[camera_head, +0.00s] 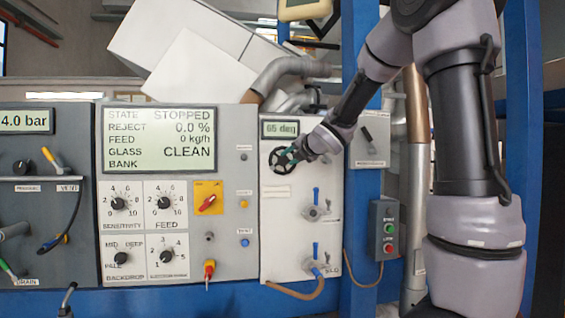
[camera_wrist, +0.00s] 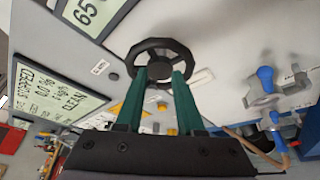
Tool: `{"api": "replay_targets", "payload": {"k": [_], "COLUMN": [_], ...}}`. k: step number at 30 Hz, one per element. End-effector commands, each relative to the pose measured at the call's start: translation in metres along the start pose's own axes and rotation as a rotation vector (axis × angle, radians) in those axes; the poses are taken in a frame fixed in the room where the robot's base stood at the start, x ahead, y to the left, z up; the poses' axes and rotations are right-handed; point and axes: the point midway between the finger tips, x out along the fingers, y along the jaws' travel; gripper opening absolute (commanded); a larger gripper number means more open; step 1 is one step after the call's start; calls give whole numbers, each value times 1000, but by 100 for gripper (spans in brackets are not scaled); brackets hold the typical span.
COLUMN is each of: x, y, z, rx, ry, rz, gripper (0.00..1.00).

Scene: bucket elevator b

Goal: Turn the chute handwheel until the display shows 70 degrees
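The black chute handwheel (camera_head: 275,165) is mounted on the white panel, and it also shows in the wrist view (camera_wrist: 162,44). The green display (camera_head: 280,129) above it reads 65 deg; part of it shows in the wrist view (camera_wrist: 88,11). My gripper (camera_head: 292,153) is at the handwheel. In the wrist view its two green fingers (camera_wrist: 159,75) stand apart, with their tips at the wheel's opening, inside the rim. Part of the wheel shows between them. I cannot tell whether the fingers touch it.
Blue-handled valves (camera_head: 316,208) sit below the wheel. A control panel with a large screen (camera_head: 160,139) and knobs is to the left. A box with green and red buttons (camera_head: 387,230) is at the right on the blue post (camera_head: 362,215). A hose (camera_head: 300,293) hangs below.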

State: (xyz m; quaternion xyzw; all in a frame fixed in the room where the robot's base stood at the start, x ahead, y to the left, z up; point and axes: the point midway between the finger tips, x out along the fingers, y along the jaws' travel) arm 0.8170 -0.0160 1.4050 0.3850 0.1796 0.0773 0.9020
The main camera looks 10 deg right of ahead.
Motion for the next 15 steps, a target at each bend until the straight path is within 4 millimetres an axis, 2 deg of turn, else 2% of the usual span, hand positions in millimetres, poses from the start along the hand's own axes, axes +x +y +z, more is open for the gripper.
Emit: {"api": "replay_targets", "payload": {"k": [1, 6, 10, 15], "x": [11, 38, 51, 58], "y": [-1, 0, 0, 0], "z": [-1, 0, 0, 0], "rx": [-3, 0, 1, 3], "ry": [2, 0, -1, -1], "rz": [-2, -1, 0, 0], "gripper": [37, 37, 37, 37]}}
